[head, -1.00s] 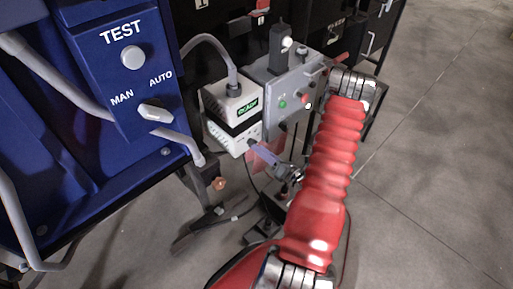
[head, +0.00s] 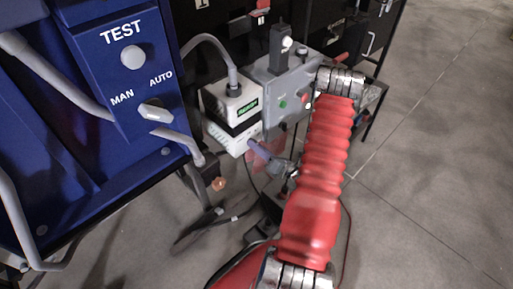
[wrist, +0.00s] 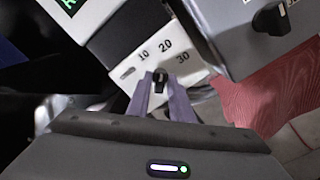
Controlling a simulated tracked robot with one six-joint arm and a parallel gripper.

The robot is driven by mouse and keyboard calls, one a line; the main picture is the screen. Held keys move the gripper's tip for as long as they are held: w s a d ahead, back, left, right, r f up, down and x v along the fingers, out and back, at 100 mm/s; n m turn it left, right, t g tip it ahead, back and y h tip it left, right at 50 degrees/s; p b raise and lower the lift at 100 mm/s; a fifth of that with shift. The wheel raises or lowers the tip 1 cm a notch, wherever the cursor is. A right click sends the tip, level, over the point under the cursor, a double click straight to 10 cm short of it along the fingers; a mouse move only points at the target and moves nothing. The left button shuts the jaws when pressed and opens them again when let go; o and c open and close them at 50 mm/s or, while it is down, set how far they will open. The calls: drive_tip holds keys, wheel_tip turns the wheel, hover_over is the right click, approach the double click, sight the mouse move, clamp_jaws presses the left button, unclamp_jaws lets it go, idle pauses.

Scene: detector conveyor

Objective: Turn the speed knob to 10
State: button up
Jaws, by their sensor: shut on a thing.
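The speed knob (wrist: 160,79) is small and black, on the white face of a box marked 10, 20 and 30. In the wrist view the 10 lies up and left of the knob, the 20 above and the 30 to its right. My gripper (wrist: 161,86) has its two purple fingers on either side of the knob, shut on it. The fingers partly hide the knob, and its exact setting is hard to read. In the head view my gripper (head: 256,146) reaches the lower white box (head: 229,138); the knob is hidden there.
A grey control box (head: 283,85) with buttons stands right of the white boxes; its black knob (wrist: 271,18) is close in the wrist view. A blue panel (head: 135,85) marked TEST, MAN and AUTO fills the left. Open floor (head: 430,170) lies at right.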

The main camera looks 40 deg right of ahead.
drive_tip(key=shift+a, duration=0.1)
clamp_jaws()
drive_tip(key=shift+n, duration=0.3)
drive_tip(key=shift+f+n, duration=0.1)
drive_tip(key=shift+n, duration=4.1)
drive_tip(key=o, duration=0.7)
unclamp_jaws()
